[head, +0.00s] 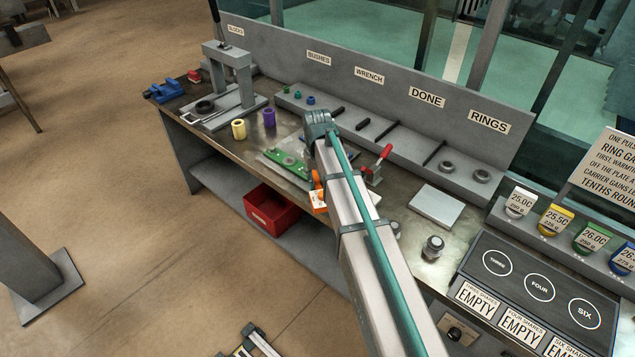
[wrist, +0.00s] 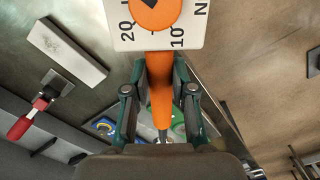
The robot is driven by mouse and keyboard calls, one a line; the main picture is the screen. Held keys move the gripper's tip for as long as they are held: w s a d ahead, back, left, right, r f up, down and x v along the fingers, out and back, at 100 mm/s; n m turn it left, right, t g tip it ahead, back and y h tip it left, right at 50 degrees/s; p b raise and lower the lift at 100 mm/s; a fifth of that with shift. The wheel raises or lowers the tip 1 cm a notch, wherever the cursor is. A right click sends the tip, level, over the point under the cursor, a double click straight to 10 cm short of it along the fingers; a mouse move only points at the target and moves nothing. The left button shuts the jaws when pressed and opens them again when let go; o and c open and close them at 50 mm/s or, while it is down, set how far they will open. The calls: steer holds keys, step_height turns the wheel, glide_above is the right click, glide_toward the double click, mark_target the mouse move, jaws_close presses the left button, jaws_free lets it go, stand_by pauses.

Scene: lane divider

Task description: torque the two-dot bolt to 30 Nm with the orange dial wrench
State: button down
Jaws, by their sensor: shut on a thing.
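The orange dial wrench (wrist: 160,95) is between the two fingers of my gripper (wrist: 160,80) in the wrist view. My gripper is shut on its orange shaft. Its white dial face, with an orange disc and the marks 20 and 10, shows at the top edge and is cut off. In the head view the wrench's dial (head: 318,203) shows just left of my arm, which hides my gripper. A green plate (head: 290,160) lies on the bench left of my arm; part of it shows below the fingers in the wrist view. I cannot make out the two-dot bolt.
A red-handled clamp (head: 378,163) stands right of my arm, near a pale flat plate (head: 437,205). A sloped rack with black bars and rings (head: 445,168) runs along the back. Yellow (head: 238,130) and purple (head: 269,117) cylinders stand at left. A red bin (head: 272,212) sits below.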

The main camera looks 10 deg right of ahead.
steer(key=shift+s, duration=0.1)
steer(key=shift+f+b, duration=1.15)
steer(key=shift+f, duration=2.6)
stand_by(0.4)
steer(key=c, duration=1.5)
jaws_free()
steer(key=shift+c, duration=0.2)
jaws_close()
steer(key=shift+a+m, duration=1)
steer(key=shift+a, duration=0.55)
steer(key=shift+w+a+r+m, duration=0.1)
steer(key=shift+w+a+m, duration=0.1)
steer(key=shift+a+m, duration=0.4)
